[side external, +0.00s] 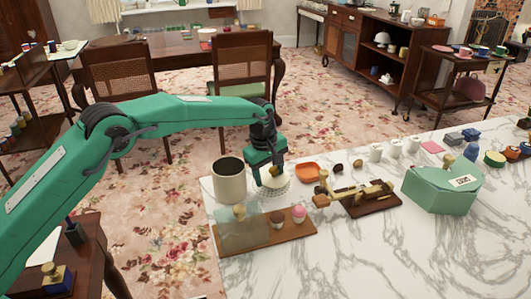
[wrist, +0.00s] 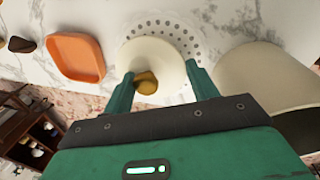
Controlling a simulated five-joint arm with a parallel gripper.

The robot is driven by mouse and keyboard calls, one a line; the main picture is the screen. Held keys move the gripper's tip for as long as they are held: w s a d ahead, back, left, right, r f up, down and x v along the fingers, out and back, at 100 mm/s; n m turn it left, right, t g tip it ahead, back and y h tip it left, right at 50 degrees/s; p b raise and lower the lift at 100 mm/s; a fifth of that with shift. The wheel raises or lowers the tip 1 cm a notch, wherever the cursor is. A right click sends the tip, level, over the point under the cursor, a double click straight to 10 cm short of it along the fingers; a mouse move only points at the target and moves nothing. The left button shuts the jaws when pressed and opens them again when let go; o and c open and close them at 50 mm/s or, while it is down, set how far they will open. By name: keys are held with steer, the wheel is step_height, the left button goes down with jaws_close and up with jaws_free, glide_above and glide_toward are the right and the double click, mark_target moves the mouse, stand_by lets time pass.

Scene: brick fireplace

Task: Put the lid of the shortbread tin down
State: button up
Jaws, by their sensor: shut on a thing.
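The lid (side external: 270,181) is a round cream disc with a brassy knob. It is below my gripper (side external: 271,170) in the side view, over a white perforated round mat (side external: 288,188). In the wrist view the lid (wrist: 152,55) lies between the two green fingers of my gripper (wrist: 160,72), which is shut on it. The mat's holed rim (wrist: 180,30) shows beyond the lid. I cannot tell whether the lid touches the mat. The open cream tin (side external: 229,183) stands upright just left of the lid; it also shows at right in the wrist view (wrist: 262,72).
An orange tray (side external: 308,172) is right of the mat. In front stands a wooden board (side external: 270,235) with a clear panel and small cakes. A brass-and-wood balance (side external: 355,195) and a green box (side external: 443,190) stand farther right. The marble front is clear.

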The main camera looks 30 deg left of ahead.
mark_target(264, 182)
steer(key=shift+f, duration=0.4)
steer(key=o, duration=1)
steer(key=shift+o, duration=0.2)
step_height(264, 182, up, 13)
steer(key=s, duration=0.2)
steer(key=shift+a, duration=0.3)
